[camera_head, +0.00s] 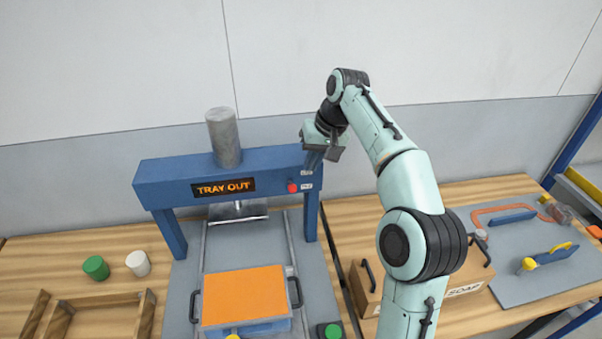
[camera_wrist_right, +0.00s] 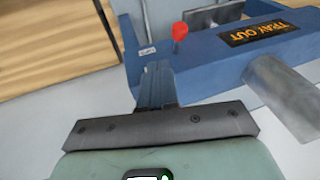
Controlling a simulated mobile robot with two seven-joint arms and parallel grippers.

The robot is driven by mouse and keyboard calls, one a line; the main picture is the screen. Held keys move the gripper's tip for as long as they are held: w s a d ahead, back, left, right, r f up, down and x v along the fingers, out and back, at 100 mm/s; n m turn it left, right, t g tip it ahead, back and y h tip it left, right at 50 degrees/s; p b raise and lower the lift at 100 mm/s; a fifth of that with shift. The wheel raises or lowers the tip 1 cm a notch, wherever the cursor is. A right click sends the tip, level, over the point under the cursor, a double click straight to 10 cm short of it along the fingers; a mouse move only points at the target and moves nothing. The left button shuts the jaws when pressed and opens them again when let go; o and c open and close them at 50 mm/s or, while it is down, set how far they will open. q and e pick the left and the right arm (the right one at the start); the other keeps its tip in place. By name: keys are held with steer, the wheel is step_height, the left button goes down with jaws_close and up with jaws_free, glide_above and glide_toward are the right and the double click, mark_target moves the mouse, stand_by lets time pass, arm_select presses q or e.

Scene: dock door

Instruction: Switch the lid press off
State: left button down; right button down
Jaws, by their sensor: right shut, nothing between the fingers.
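The lid press (camera_head: 150,180) is a blue frame with a grey cylinder on top and a lit sign (camera_head: 223,187) reading TRAY OUT. A small red-knobbed switch (camera_head: 292,187) sits on the right end of its crossbeam, beside two small labels. In the wrist view the red knob (camera_wrist_right: 180,31) stands out from the beam just beyond my fingertips and slightly right. My right gripper (camera_head: 314,162) is shut and empty at the beam's right end, up and right of the knob. Its closed fingers (camera_wrist_right: 157,85) appear apart from the knob; contact with the beam is unclear. My left gripper is out of view.
An orange-topped tray (camera_head: 245,295) with black handles lies in front of the press. A green button (camera_head: 332,331) is at its front right corner. Green and white cylinders (camera_head: 96,267) stand left. A SOAP box (camera_head: 465,289) and a grey board (camera_head: 510,285) are right.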

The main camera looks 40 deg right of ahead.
mark_target(291, 185)
steer(key=shift+w+a+f, duration=0.2)
steer(key=shift+a+f, duration=0.55)
steer(key=shift+w+a+f, duration=0.15)
steer(key=shift+a+f, duration=0.55)
steer(key=shift+f, duration=0.05)
